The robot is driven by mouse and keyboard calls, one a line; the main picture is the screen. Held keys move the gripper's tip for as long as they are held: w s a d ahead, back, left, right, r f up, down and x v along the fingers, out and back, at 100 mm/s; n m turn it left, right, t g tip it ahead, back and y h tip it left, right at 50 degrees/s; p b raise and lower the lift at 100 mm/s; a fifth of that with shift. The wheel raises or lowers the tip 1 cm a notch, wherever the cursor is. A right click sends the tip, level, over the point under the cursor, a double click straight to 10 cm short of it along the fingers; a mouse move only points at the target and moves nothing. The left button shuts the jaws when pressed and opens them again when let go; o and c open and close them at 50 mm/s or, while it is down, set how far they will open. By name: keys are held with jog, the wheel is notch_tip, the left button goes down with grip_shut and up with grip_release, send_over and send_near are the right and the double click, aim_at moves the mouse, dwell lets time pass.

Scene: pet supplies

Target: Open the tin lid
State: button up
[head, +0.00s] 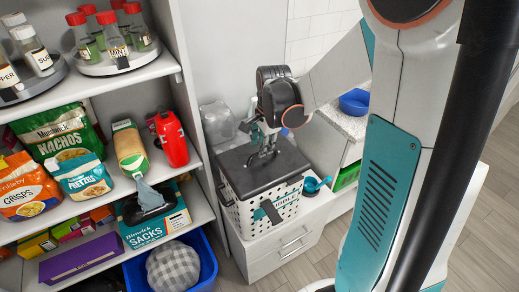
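The tin (285,207) is a white box with dark dots and partly readable lettering, standing on a low white cabinet. Its dark grey flat lid (272,174) lies across the top, and I see no clear gap under it. My gripper (267,153) points down at the back half of the lid, at or just above its surface. The fingers are small and dark against the lid, so I cannot tell whether they are open, shut or touching a handle. A dark teal piece (270,211) shows on the tin's front.
A shelf unit at left holds snack bags (55,133), a red container (172,138) and jars (114,37). A blue tub (205,262) stands below. A clear container (217,122) is behind the tin, and a teal scoop (313,184) lies at its right. A counter (350,124) stands behind.

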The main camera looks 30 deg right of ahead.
aim_at(264, 160)
jog(key=shift+w+f+b, duration=0.15)
jog(key=shift+f, duration=0.55)
jog(key=shift+w+f+b, duration=0.1)
jog(key=shift+f+b, duration=0.05)
jog(key=shift+f, duration=0.5)
jog(key=shift+c, duration=0.3)
grip_shut()
jog(key=shift+w+r, duration=0.1)
jog(key=shift+r, duration=0.05)
